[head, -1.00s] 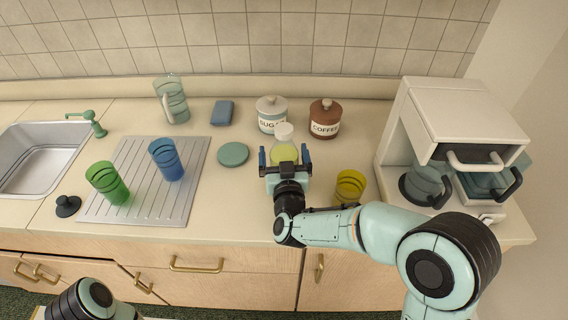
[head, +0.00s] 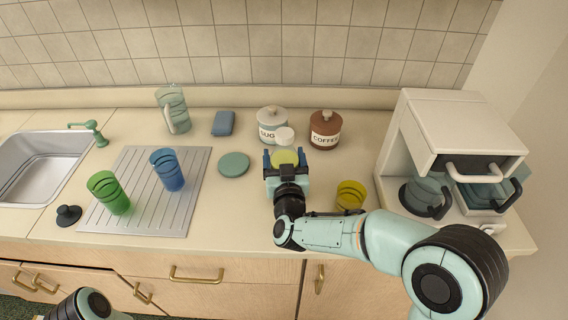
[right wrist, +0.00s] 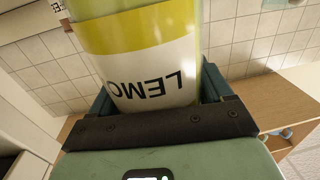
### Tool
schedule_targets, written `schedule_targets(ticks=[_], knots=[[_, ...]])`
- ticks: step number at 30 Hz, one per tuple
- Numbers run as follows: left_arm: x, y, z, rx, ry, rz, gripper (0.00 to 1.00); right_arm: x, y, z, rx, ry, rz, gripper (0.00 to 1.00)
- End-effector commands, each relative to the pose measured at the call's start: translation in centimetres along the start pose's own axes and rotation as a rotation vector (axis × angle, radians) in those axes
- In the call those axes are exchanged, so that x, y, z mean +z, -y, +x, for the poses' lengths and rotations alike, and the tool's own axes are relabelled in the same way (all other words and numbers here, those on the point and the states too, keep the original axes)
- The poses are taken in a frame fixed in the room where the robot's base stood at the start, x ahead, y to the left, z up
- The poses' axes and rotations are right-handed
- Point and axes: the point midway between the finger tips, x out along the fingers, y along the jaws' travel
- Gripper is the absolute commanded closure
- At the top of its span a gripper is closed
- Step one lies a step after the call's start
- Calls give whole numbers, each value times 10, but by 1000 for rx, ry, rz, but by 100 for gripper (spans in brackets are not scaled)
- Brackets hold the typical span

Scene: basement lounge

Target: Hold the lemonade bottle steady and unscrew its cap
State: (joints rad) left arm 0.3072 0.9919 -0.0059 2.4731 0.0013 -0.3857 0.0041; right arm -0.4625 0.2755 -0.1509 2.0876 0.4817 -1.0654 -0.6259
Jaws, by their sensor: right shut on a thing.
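The lemonade bottle (head: 284,157) stands upright near the middle of the counter, yellow-green with a white cap (head: 285,136) on top. My right gripper (head: 285,159) is shut on the bottle's body from the front, one finger on each side. In the right wrist view the bottle's label (right wrist: 150,65), yellow and white with "LEMO" upside down, fills the space between the fingers. The cap is outside that view. Only a link of my left arm shows at the bottom left of the head view; its gripper is out of view.
A sugar jar (head: 271,120) is close behind the bottle, with a coffee jar (head: 325,130) to its right. A yellow glass (head: 350,196) stands to the right, before the coffee machine (head: 455,130). A green disc (head: 234,164) lies left; a drainboard (head: 140,215) holds two glasses.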

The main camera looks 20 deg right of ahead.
Motion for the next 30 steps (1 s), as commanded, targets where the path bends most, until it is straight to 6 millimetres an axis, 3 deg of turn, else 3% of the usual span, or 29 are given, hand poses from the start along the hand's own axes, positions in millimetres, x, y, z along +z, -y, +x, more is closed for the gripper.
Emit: schedule_targets(ticks=[1, 15, 21, 30], knots=[[0, -1, -3, 0, -1, 0, 57, -17, 0, 0, 0, -11, 6, 82], [-5, -13, -33, 5, -13, 5, 57, -143, 0, 0, 0, -10, 6, 82], [-7, -18, -42, 6, -18, 6, 57, -173, 0, 0, -1, -7, 3, 82], [-8, -19, -45, 7, -19, 7, 57, -184, 0, -1, -1, -5, 2, 82]])
